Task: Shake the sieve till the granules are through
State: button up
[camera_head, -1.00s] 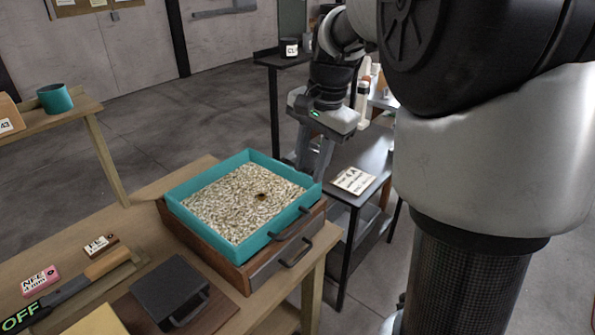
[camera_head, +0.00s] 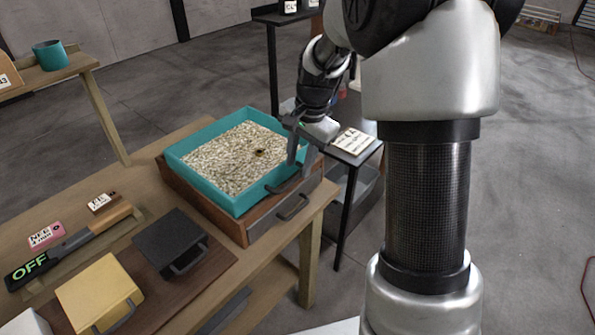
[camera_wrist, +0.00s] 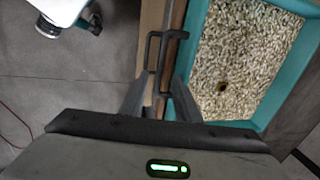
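The sieve (camera_head: 178,168) is a teal square tray with a dark handle (camera_head: 284,182) on its front right side. It sits on a brown wooden box. Pale granules (camera_head: 236,154) fill it, with a small dark spot among them; the granules also show in the wrist view (camera_wrist: 240,50). My gripper (camera_head: 298,157) points down at the sieve's right edge, close to the handle. In the wrist view my gripper (camera_wrist: 158,88) has its two fingers apart with a dark handle close ahead of the tips. I cannot tell whether they touch it.
The wooden box (camera_head: 225,220) under the sieve has its own handle (camera_head: 293,207). A black box (camera_head: 170,240), a yellow box (camera_head: 98,290) and a lever marked OFF (camera_head: 30,266) are to the left on the workbench. A dark side table (camera_head: 360,155) stands behind my gripper.

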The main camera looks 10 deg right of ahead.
aim_at(296, 177)
jog(key=shift+w+a+f, duration=0.1)
jog(key=shift+w+f, duration=0.05)
jog(key=shift+f, duration=0.7)
jog(key=shift+w+a+f, duration=0.1)
jog(key=shift+f, duration=0.7)
grip_shut()
